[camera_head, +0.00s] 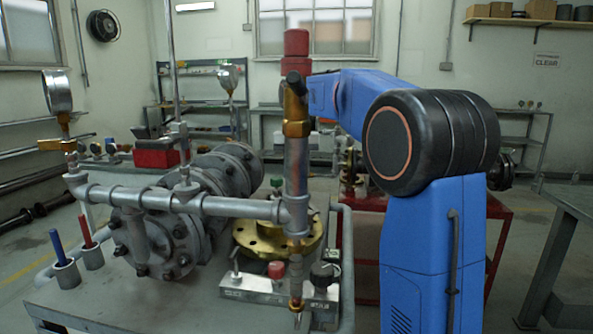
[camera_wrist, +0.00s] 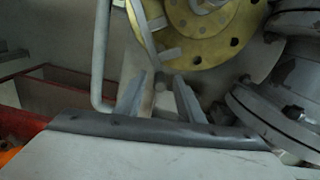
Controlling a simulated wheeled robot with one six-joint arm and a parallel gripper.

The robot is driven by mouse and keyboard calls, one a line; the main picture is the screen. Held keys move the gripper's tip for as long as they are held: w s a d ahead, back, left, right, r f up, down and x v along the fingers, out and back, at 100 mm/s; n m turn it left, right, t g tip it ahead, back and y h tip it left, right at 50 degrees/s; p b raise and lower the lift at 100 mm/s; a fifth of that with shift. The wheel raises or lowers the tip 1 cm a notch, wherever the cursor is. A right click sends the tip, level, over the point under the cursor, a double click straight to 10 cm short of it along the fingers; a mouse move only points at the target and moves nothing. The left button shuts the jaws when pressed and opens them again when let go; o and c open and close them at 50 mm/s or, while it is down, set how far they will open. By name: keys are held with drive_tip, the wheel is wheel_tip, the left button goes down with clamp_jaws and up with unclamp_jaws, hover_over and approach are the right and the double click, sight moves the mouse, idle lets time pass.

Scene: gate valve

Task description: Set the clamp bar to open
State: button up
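A brass flange disc (camera_wrist: 200,22) with bolt holes shows at the top of the wrist view. A pale grey bar (camera_wrist: 144,30) runs along its left side, with short cross pieces; I cannot tell surely whether it is the clamp bar. In the head view the brass flange (camera_head: 250,238) sits on the bench behind the upright pipe, and no clamp bar can be made out there. My gripper (camera_wrist: 158,84) points toward the disc's lower edge, its two fingers apart, with no clear grip on anything. In the head view my gripper is not distinguishable.
A grey flanged valve body (camera_head: 165,235) stands left of the upright pipe (camera_head: 297,185), which has a red cap (camera_head: 297,45). A steel block (camera_head: 280,292) with knobs is at the bench front. A bent grey tube (camera_wrist: 98,60) passes left of my fingers. A red table (camera_head: 480,225) stands behind.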

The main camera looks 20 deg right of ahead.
wheel_tip(320, 180, up, 17)
drive_tip(key=shift+r, duration=0.15)
idle(0.5)
idle(0.4)
